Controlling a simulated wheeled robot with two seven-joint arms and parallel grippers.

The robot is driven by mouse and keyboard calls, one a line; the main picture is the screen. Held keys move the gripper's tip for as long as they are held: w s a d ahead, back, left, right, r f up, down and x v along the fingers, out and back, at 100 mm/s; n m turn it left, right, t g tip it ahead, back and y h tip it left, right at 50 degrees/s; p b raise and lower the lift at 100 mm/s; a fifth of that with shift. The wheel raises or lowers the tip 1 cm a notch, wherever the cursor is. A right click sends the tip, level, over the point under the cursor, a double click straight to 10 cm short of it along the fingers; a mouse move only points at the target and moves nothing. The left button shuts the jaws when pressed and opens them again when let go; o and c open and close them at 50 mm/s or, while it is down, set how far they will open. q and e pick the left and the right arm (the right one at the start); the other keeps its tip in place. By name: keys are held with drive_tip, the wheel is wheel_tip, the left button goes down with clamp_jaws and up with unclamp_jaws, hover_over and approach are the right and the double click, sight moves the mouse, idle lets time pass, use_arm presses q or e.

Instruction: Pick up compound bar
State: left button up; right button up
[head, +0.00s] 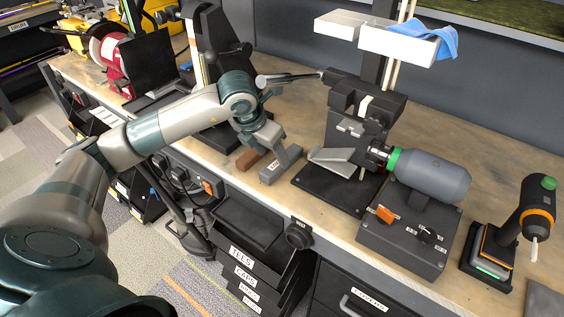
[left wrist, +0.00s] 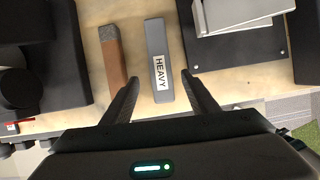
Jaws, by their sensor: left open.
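The compound bar, a brown block with a grey speckled far end, lies on the wooden bench top; it shows in the head view (head: 249,159) and in the left wrist view (left wrist: 114,62). A grey bar labelled HEAVY (left wrist: 156,40) lies parallel on its right, with a narrow gap between them; it also shows in the head view (head: 282,166). My left gripper (left wrist: 160,77) is open and empty. Its fingers straddle the near end of the HEAVY bar in the picture, and the left finger overlaps the compound bar's right edge. Its height above the bench is unclear. My right gripper is not in view.
A black base plate (head: 325,190) with a vise and metal bracket stands to the right. A black stand (left wrist: 50,60) is close on the left. A grey motor unit (head: 430,175) and a cordless tool (head: 520,220) sit farther right. The bench's front edge is near.

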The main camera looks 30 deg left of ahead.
sight(277, 163)
use_arm(q)
drive_tip(key=shift+w+f+p, duration=0.2)
drive_tip(key=shift+f+p, duration=0.1)
drive_tip(key=shift+p, duration=0.05)
drive_tip(key=p+x, duration=0.1)
drive_tip(key=x, duration=0.2)
drive_tip(key=shift+w+f, duration=0.1)
drive_tip(key=shift+f, duration=0.25)
drive_tip(key=shift+c, duration=0.2)
drive_tip(key=c, duration=1.2)
drive_tip(key=shift+r, duration=0.1)
